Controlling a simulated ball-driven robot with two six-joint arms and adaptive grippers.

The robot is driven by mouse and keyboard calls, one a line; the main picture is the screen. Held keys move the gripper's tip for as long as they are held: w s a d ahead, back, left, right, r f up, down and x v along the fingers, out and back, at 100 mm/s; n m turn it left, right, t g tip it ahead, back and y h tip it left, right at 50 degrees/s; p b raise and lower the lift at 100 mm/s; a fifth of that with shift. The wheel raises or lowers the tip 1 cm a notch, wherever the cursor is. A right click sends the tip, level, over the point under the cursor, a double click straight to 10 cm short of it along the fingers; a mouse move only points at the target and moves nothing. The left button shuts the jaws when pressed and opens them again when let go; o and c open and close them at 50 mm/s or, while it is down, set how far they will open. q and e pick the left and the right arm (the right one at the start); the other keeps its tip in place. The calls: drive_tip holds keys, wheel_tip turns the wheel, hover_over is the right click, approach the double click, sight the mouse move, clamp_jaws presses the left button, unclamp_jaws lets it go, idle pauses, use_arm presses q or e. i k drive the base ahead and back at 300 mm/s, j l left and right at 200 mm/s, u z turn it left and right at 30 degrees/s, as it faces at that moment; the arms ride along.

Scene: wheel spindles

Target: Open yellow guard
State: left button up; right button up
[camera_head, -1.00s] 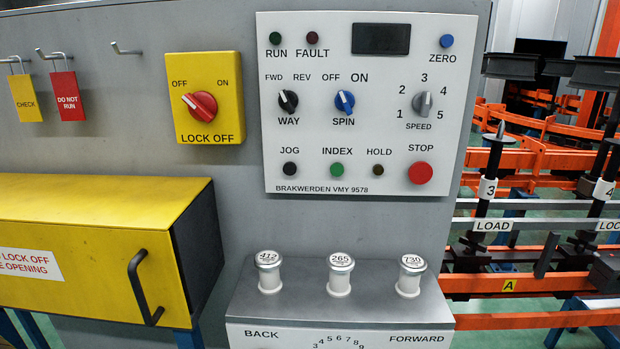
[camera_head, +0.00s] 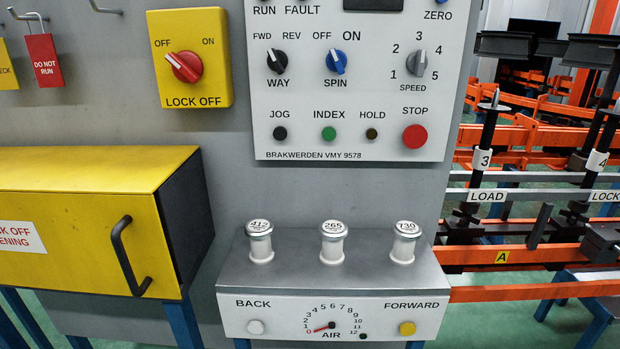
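The yellow guard (camera_head: 80,226) is a box-shaped cover with a black side at the left of the head view. It looks closed. A black bar handle (camera_head: 125,257) is on its front face near the right end. A white label with red text (camera_head: 18,237) is on its front, cut by the left edge. The yellow lock-off box (camera_head: 192,88) above has a red rotary knob (camera_head: 184,67) whose white mark points up-left toward OFF. Neither of my grippers is in view.
The white control panel (camera_head: 349,153) has knobs and a red STOP button (camera_head: 414,136). A grey ledge (camera_head: 300,275) with three white-and-silver posts juts out right of the guard. Orange racks (camera_head: 560,255) stand at the right. A red DO NOT RUN tag (camera_head: 44,60) hangs top left.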

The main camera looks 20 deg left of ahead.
sight(79, 218)
drive_tip(key=k+l+u, duration=0.1)
drive_tip(key=u, duration=1.85)
